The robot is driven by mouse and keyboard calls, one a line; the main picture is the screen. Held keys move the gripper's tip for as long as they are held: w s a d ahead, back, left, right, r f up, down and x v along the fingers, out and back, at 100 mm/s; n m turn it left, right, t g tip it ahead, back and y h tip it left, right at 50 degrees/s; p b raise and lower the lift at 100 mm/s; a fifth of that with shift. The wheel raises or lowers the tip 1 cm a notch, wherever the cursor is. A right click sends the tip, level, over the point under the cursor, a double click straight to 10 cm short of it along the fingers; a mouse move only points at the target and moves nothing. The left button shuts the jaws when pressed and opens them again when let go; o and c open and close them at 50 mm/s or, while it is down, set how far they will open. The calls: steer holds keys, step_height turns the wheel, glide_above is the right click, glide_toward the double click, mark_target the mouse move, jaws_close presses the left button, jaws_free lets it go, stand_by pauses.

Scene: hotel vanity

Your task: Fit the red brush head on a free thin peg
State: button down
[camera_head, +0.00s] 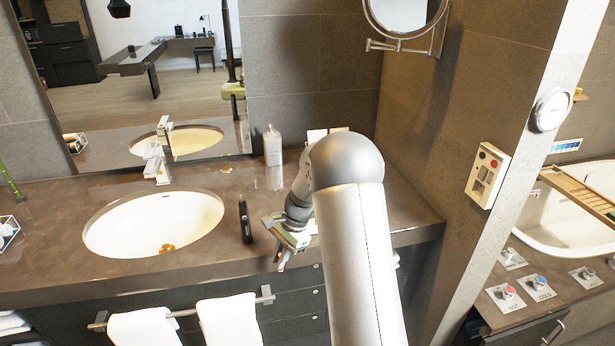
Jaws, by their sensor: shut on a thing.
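My gripper (284,252) is at the front edge of the counter, to the right of the sink, pointing down and shut. A small pale piece with a reddish tip, the red brush head (281,267), shows at its fingertips, in front of the counter edge. It is too small to see in detail. No thin pegs can be made out; my arm hides part of the counter behind it.
A black upright object (245,220) stands close to the left of my gripper. The oval sink (110,226) and faucet (156,165) lie further left. A white soap bottle (272,146) stands at the back. Towels (232,322) hang on a rail below the counter.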

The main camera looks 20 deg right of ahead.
steer(key=w+d+r+m+t+p, duration=0.2)
steer(key=w+d+r+m+p, duration=0.35)
steer(key=w+d+r, duration=0.6)
steer(key=shift+m+h, duration=0.3)
steer(key=shift+m, duration=0.15)
steer(key=f+b, duration=0.1)
steer(key=s+f+b, duration=0.1)
steer(key=b, duration=0.1)
steer(key=f+b, duration=0.2)
steer(key=shift+s+d, duration=0.3)
steer(key=shift+s, duration=0.1)
steer(key=shift+f, duration=0.3)
steer(key=shift+p, duration=0.35)
steer(key=shift+f+b, duration=0.55)
steer(key=shift+f, duration=0.6)
stand_by(0.4)
steer(key=c, duration=1.4)
jaws_free()
steer(key=shift+o, duration=0.2)
